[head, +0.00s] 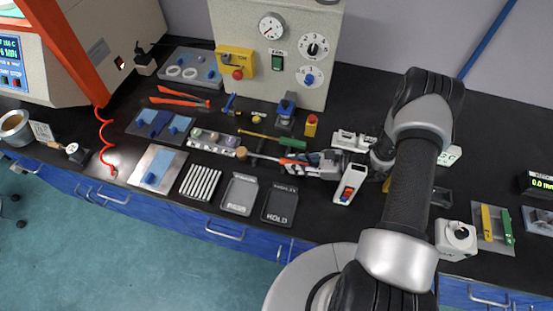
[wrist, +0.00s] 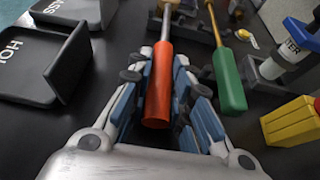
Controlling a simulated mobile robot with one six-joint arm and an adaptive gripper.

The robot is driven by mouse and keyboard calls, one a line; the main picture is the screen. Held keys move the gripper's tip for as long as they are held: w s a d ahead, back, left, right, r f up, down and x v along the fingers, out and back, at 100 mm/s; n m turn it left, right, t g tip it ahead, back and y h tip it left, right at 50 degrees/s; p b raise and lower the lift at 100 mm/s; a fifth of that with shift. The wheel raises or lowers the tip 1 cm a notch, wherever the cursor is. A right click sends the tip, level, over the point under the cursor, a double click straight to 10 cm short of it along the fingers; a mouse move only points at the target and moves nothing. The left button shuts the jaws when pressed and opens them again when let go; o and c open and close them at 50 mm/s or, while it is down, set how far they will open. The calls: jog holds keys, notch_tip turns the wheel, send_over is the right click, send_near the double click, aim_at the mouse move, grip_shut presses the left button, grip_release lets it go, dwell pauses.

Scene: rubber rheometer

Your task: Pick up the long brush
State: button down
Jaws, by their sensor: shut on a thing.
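A long tool with an orange handle (wrist: 158,95), seemingly the long brush, lies between the blue-padded fingers of my gripper (wrist: 157,78). My gripper is shut on this handle. In the head view the orange handle (head: 289,161) sticks out to the left of my gripper (head: 312,162), and a thin shaft runs left to a small round end (head: 241,153). I cannot tell whether the tool is clear of the bench. A second long tool with a green handle (wrist: 229,82) lies just right of my gripper in the wrist view, apart from it; it also shows in the head view (head: 292,142).
Two dark trays, PASS (head: 239,194) and HOLD (head: 280,204), stand in front of my gripper. A yellow block (wrist: 291,122) and a blue-capped holder (wrist: 291,48) stand at the right in the wrist view. A white and red device (head: 349,184) stands close by.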

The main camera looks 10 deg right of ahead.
notch_tip(320, 180, up, 22)
jog(key=d+m+t+h+p, duration=0.1)
jog(key=m+t, duration=0.1)
jog(key=t, duration=0.1)
jog(key=shift+d+m+h, duration=0.15)
jog(key=shift+m+h, duration=0.15)
jog(key=shift+m, duration=0.1)
dwell(1.2)
